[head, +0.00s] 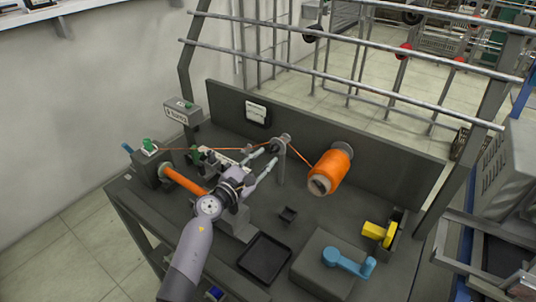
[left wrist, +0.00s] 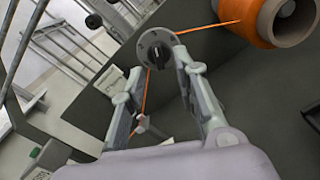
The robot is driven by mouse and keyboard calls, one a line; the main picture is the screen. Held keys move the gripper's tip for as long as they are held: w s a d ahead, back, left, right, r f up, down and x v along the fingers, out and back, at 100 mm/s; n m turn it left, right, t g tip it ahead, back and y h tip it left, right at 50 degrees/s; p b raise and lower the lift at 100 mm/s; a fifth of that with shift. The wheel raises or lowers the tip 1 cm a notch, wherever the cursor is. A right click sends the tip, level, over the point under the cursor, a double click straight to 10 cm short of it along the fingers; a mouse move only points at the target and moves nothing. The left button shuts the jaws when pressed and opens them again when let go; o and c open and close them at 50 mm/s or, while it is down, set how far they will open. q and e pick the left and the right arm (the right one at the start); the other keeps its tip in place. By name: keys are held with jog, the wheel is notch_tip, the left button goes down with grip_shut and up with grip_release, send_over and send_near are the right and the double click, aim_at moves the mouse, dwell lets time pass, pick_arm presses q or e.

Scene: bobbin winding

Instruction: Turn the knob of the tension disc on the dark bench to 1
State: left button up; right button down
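The tension disc (head: 280,143) is a small grey disc on a post on the dark bench (head: 225,130). In the left wrist view the round grey disc (left wrist: 146,40) carries a black knob (left wrist: 158,54) at its centre. Its marks are too small to read, so the setting cannot be told. My left gripper (head: 273,154) is open, its fingertips pointing at the disc. In the left wrist view the fingers reach up to either side of the knob, with a gap between them; whether they touch the disc cannot be told. My right gripper is not in view.
Orange thread (head: 225,149) runs across the disc to a large orange spool (head: 328,172) at its right. A black tray (head: 264,259), a grey box with a blue crank (head: 345,262) and a yellow part (head: 380,233) stand in front. A metal rail rack (head: 330,75) rises behind.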

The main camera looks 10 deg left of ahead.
aim_at(274, 149)
pick_arm(q)
jog(key=shift+x, duration=1.5)
jog(key=shift+c, duration=0.2)
grip_shut()
